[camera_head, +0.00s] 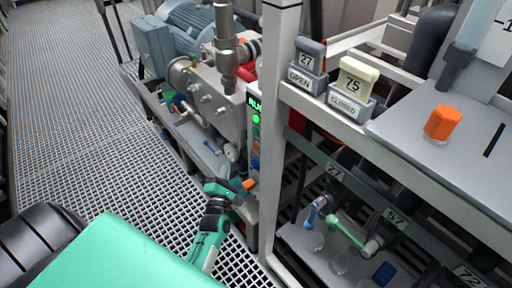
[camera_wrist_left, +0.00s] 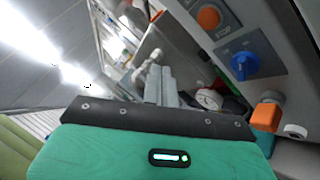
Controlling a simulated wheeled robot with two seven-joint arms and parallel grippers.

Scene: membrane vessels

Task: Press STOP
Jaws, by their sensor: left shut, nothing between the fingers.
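The STOP button is an orange round button (camera_wrist_left: 208,16) above a STOP label (camera_wrist_left: 222,30) on a grey panel, at the top of the left wrist view. In the head view the narrow panel (camera_head: 254,132) is on a post, with a small orange button (camera_head: 256,148) low on it. My left gripper is shut and empty; its fingers (camera_wrist_left: 160,85) show in the left wrist view, left of and below the button and apart from it. In the head view the teal left hand (camera_head: 220,190) is below the panel; its fingertips are hard to make out. My right gripper is not in view.
A blue knob (camera_wrist_left: 245,62) is below STOP, and an orange block (camera_wrist_left: 265,115) lower right. The panel has a lit green display (camera_head: 254,102). A white post (camera_head: 282,130) stands right of the panel. A pump motor (camera_head: 190,35) is behind. Grating floor (camera_head: 75,110) is clear at left.

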